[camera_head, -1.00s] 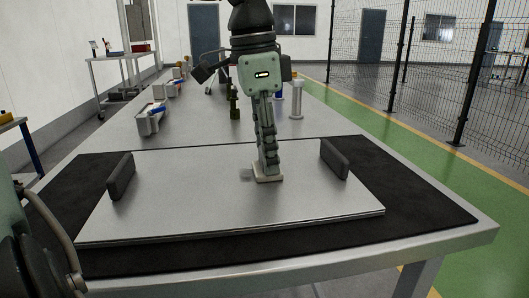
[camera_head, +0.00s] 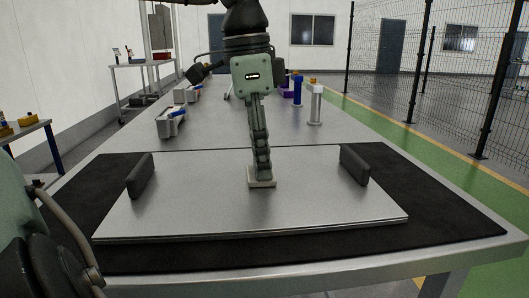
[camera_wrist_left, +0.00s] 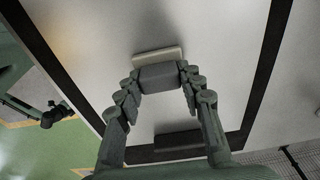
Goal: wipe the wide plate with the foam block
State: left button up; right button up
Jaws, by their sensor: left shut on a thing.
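The wide plate (camera_head: 200,205) is a flat grey metal sheet with a dark upright handle at its left end (camera_head: 140,176) and another at its right end (camera_head: 354,164). My left gripper (camera_head: 262,172) points down over the plate's middle and is shut on the foam block (camera_head: 262,185), whose pale lower edge shows below the fingers. In the left wrist view, the fingers (camera_wrist_left: 160,80) close on a grey part, with the block's cream strip (camera_wrist_left: 158,55) just beyond it. The block is at or just above the plate; I cannot tell if it touches. My right gripper is not in view.
The plate lies on a black mat (camera_head: 440,215) on a long metal table (camera_head: 220,132). Fixtures with blue parts (camera_head: 172,122) and a pale post (camera_head: 315,104) stand farther back. A wire fence (camera_head: 450,70) runs along the right, beyond a green floor strip.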

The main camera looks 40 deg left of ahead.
pick_arm(q)
jog(key=shift+r+p, duration=1.5)
jog(key=shift+r, duration=1.3)
jog(key=shift+r, duration=0.1)
jog(key=shift+r+p, duration=0.9)
jog(key=shift+r, duration=0.5)
